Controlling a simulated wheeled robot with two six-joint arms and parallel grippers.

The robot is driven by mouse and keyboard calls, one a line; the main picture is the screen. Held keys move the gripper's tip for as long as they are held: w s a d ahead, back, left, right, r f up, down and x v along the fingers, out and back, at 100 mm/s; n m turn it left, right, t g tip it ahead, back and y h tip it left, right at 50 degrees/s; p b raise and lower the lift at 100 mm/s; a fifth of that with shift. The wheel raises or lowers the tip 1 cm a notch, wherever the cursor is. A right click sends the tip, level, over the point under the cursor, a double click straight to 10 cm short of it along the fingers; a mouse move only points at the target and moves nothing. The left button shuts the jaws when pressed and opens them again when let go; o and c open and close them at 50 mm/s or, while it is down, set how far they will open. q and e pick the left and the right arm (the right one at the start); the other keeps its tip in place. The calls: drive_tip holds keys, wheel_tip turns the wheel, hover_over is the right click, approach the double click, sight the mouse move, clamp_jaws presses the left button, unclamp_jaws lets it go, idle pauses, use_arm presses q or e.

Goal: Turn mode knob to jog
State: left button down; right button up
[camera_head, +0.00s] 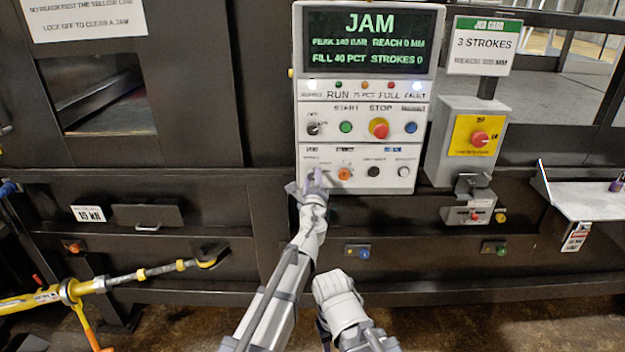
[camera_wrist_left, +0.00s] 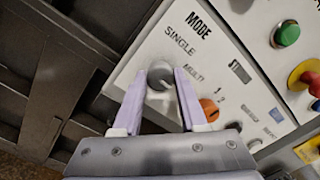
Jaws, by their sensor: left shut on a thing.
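The mode knob (camera_wrist_left: 158,76) is a round grey knob on the white control panel (camera_head: 408,155). In the left wrist view the words MODE, SINGLE and MULTI are printed beside it. My left gripper (camera_head: 313,180) is at the panel's lower left; its pale fingers (camera_wrist_left: 182,88) stand on either side of the knob and are shut on it. A jog label is not readable, and the knob's pointing direction is unclear. In the head view the gripper largely hides the knob.
An orange knob (camera_head: 344,174) is close right of the gripper, with a black knob (camera_head: 373,171) beyond. Above are a green button (camera_head: 346,127) and red stop button (camera_head: 379,128). The display (camera_head: 370,41) reads JAM.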

use_arm(q)
drive_tip(key=shift+s, duration=0.1)
idle(0.4)
drive_tip(key=shift+c, duration=2.2)
unclamp_jaws()
drive_tip(key=s, duration=0.7)
drive_tip(key=shift+s+f, duration=0.2)
drive_tip(key=shift+s, duration=0.2)
